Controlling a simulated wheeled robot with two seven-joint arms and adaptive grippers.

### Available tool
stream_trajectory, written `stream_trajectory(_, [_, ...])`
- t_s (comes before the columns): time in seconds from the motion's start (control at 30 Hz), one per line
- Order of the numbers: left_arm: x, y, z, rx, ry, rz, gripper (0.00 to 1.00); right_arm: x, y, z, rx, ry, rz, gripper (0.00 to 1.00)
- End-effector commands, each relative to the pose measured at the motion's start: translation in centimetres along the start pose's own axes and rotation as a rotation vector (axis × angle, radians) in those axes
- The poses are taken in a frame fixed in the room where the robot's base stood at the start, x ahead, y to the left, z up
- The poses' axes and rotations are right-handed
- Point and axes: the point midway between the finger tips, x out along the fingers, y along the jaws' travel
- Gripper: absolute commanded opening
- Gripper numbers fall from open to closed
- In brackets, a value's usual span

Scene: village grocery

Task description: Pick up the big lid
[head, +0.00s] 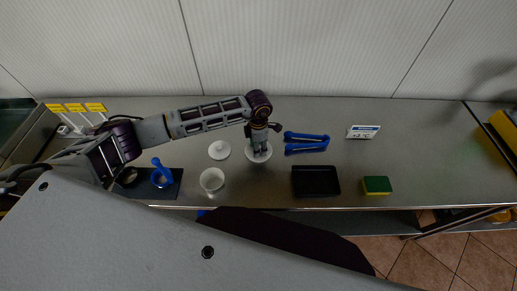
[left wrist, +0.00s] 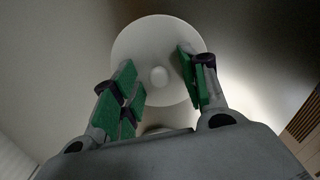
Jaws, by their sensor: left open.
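A white round lid (head: 260,159) lies on the steel counter, directly below my left gripper (head: 260,149). In the left wrist view this lid (left wrist: 150,38) fills the top middle, with a round knob (left wrist: 159,76) at its centre. The green-padded fingers of my left gripper (left wrist: 157,70) are open, one on each side of the knob, with gaps to it. A second, slightly smaller white lid with a knob (head: 219,150) lies to the left. Whether the fingers touch the lid under them cannot be told. My right gripper is not in view.
A white bowl (head: 212,180) stands front left, near a black mat (head: 174,190) with a blue-handled item (head: 160,173). Blue tongs (head: 307,142), a black tray (head: 316,181), a green-yellow sponge (head: 377,185) and a small sign (head: 362,131) are to the right.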

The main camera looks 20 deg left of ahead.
Motion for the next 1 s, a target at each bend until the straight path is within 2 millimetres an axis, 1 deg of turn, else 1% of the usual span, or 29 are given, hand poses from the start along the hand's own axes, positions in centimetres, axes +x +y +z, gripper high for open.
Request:
stream_trajectory(0.43, [0.06,0.03,0.0,0.0,-0.001,0.0,0.44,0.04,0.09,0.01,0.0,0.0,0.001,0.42])
stream_trajectory(0.7, [0.04,0.04,0.0,0.0,-0.001,0.0,0.09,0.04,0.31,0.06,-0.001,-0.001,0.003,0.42])
stream_trajectory(1.0, [0.04,0.04,0.0,0.0,-0.001,0.0,0.08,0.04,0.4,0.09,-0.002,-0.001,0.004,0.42])
